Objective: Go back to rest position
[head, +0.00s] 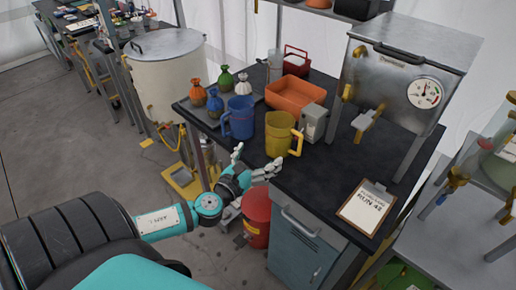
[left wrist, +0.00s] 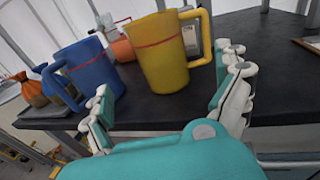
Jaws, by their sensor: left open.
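My left gripper (head: 254,163) is open and empty at the front edge of the dark workbench (head: 320,172). In the left wrist view its two fingers (left wrist: 165,108) are spread wide, with nothing between them. A yellow jug (head: 278,133) stands upright on the bench just beyond the fingertips, apart from them as far as I can tell; it also shows in the left wrist view (left wrist: 158,60). A blue jug (head: 240,117) stands to its left. My right gripper is not in view.
A metal box with a gauge (head: 403,72) and a clipboard (head: 367,208) are to the right. Below the edge are a red canister (head: 257,214) and a blue-grey cabinet (head: 300,248).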

